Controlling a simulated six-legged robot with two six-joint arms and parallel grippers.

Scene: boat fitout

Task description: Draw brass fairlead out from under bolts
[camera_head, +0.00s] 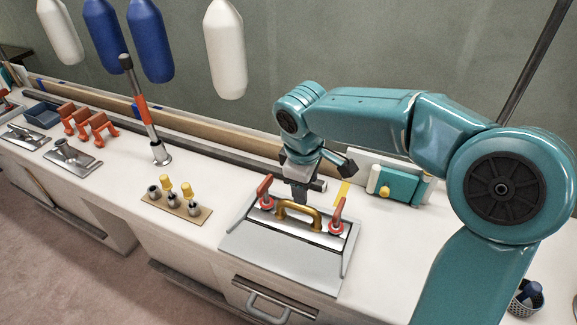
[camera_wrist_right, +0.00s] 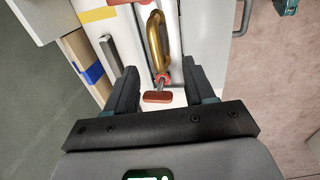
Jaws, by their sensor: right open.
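The brass fairlead (camera_head: 302,210) is a gold arched loop on a grey metal plate (camera_head: 285,258) on the white counter. One red-handled bolt (camera_head: 264,188) stands at its left end and another red-handled bolt (camera_head: 337,212) at its right end. My right gripper (camera_head: 299,192) points down just behind the fairlead, near the left bolt. In the right wrist view, my right gripper (camera_wrist_right: 160,84) is open, with a red bolt handle (camera_wrist_right: 158,97) between its fingers and the fairlead (camera_wrist_right: 156,42) beyond. No contact is clear. My left gripper is out of view.
A teal box (camera_head: 400,186) stands right of the plate. A wooden board (camera_head: 176,205) with yellow-topped pegs and a tall lever (camera_head: 146,113) with an orange band stand to the left. A dark rail (camera_head: 225,155) runs behind. Bare counter lies left of the plate.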

